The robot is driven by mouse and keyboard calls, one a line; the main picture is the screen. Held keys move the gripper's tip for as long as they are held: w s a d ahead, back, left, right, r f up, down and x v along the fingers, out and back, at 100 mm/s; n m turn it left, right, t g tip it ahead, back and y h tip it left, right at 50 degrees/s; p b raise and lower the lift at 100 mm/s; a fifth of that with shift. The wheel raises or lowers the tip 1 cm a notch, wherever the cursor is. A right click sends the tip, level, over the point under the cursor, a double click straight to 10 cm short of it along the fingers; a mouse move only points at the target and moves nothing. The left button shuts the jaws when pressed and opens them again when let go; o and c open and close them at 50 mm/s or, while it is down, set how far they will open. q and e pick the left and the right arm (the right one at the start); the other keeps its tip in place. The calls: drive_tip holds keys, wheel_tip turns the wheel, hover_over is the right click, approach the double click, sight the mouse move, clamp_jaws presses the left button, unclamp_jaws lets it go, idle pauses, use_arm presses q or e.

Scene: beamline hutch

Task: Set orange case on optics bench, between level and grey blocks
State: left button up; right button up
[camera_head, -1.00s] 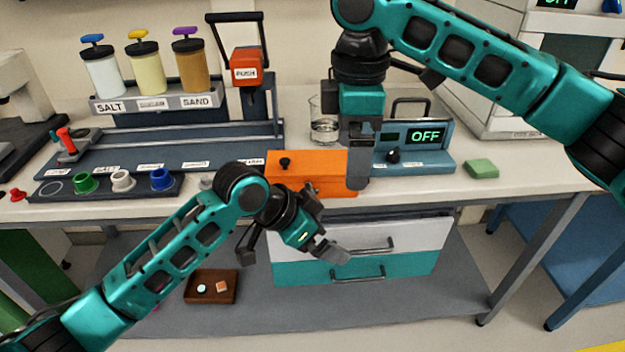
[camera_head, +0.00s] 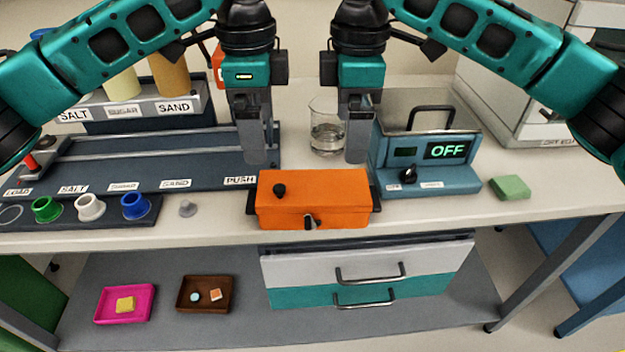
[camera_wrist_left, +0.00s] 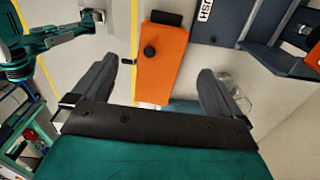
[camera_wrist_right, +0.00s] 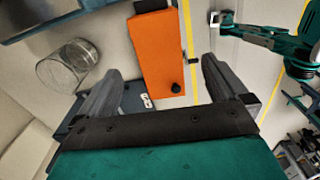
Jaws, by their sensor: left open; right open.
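The orange case (camera_head: 315,205) lies on the counter, with a dark knob on top, a latch in front and dark handles at both ends. It also shows in the left wrist view (camera_wrist_left: 160,65) and the right wrist view (camera_wrist_right: 155,55). My left gripper (camera_head: 257,158) is open, pointing down above and behind the case's left end. My right gripper (camera_head: 357,156) is open, pointing down above and behind its right end. Neither holds anything. I cannot make out an optics bench, level or grey blocks in these views.
A glass beaker (camera_head: 326,130) stands behind the case. A blue device reading OFF (camera_head: 425,160) is close on the right, and a dark dispenser station (camera_head: 150,165) is on the left. A green block (camera_head: 510,187) lies far right. Drawers (camera_head: 365,270) are below.

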sight(268, 187)
use_arm(q)
drive_tip(key=f, duration=1.2)
drive_tip(key=shift+w+a+f, duration=0.1)
drive_tip(key=shift+w+f, duration=0.25)
drive_tip(key=shift+f, duration=0.05)
use_arm(e)
drive_tip(key=f, duration=1.3)
drive_tip(key=shift+w, duration=0.35)
use_arm(q)
drive_tip(key=shift+c, duration=0.4)
use_arm(e)
drive_tip(key=shift+c, duration=0.4)
use_arm(q)
drive_tip(key=shift+r, duration=0.1)
drive_tip(key=c, duration=1)
use_arm(e)
drive_tip(key=shift+r, duration=0.1)
drive_tip(key=c, duration=1)
